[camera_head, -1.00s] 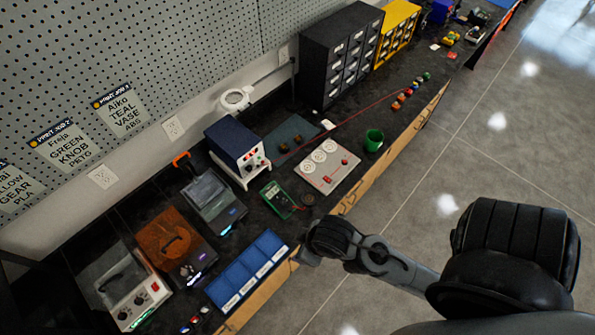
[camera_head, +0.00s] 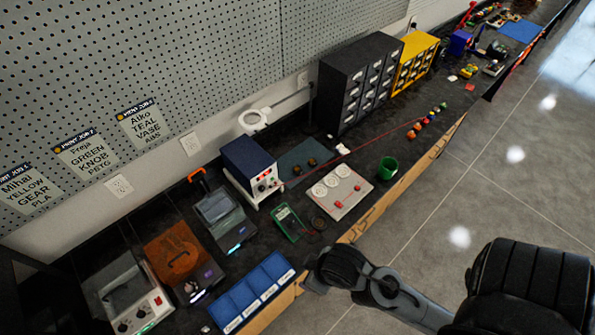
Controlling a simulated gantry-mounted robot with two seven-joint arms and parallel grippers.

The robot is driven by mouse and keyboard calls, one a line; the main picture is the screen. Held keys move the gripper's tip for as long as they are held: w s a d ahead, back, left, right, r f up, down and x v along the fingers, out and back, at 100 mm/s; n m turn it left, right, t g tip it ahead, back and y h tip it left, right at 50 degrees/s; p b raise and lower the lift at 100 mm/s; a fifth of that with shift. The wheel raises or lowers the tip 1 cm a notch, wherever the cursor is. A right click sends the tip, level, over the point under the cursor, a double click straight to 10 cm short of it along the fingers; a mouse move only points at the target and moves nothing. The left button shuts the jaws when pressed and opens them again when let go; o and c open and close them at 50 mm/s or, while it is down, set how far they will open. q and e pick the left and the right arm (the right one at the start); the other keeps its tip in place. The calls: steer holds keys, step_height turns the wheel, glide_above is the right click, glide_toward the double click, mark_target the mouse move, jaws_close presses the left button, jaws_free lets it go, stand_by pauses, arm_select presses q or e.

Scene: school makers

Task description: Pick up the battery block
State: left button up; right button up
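I cannot single out a battery block for certain. A white board (camera_head: 352,181) on the bench carries round white discs and small red parts, too small to name. A blue-topped power unit (camera_head: 249,165) stands left of it. My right arm comes in from the lower right, its dark joint in front of the bench edge near the blue bins. No gripper fingers show on it. My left gripper is not in view.
On the bench are a green cup (camera_head: 388,168), a green meter (camera_head: 287,222), blue bins (camera_head: 252,293), a black drawer cabinet (camera_head: 358,82) and a yellow one (camera_head: 414,61). A red lead crosses the bench. The floor on the right is open.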

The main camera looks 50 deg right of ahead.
stand_by(0.4)
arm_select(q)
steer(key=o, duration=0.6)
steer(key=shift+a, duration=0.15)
